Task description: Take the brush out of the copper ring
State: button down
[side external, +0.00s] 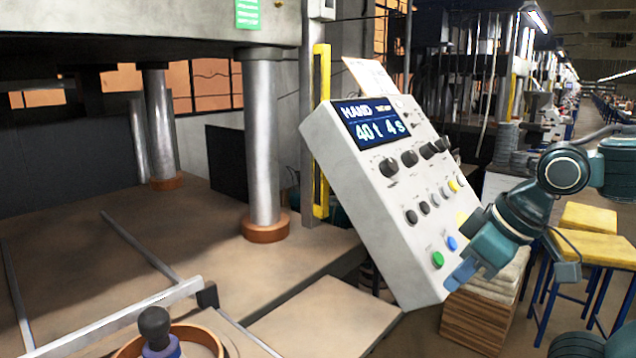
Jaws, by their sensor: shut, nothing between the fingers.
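The copper ring (213,337) is at the bottom left, cut off by the lower picture edge. The brush (155,322) stands roughly upright inside the ring, with a dark rounded knob on top and a purple-grey part below it. Its lower end is out of the picture. My gripper (456,279) is far to the right of the ring and higher in the picture, in front of the lower right part of the control panel. It is shut and empty, pointing down and left. I cannot tell whether it touches the panel.
A tilted grey control panel (365,205) with a lit display, knobs and buttons stands between ring and gripper. A metal rail (110,325) runs behind the ring. Press columns (262,140) rise from the bed. A flat board (330,318) lies right of the ring. Yellow-topped stools (590,247) stand at right.

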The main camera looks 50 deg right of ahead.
jog(key=c, duration=0.9)
grip_release()
jog(key=shift+o, duration=0.2)
jog(key=w+a+r+n+y, duration=0.3)
jog(key=w+a+r+n, duration=0.4)
jog(key=w+a, duration=0.4)
jog(key=n+g+y, duration=0.3)
jog(key=n, duration=0.3)
send_near(159, 339)
notch_tip(159, 339, down, 5)
jog(key=w+a, duration=0.2)
jog(key=shift+w, duration=0.3)
jog(key=shift+f, duration=0.2)
jog(key=shift+x, duration=2.5)
jog(key=shift+s+a, duration=0.1)
jog(key=shift+c, duration=0.2)
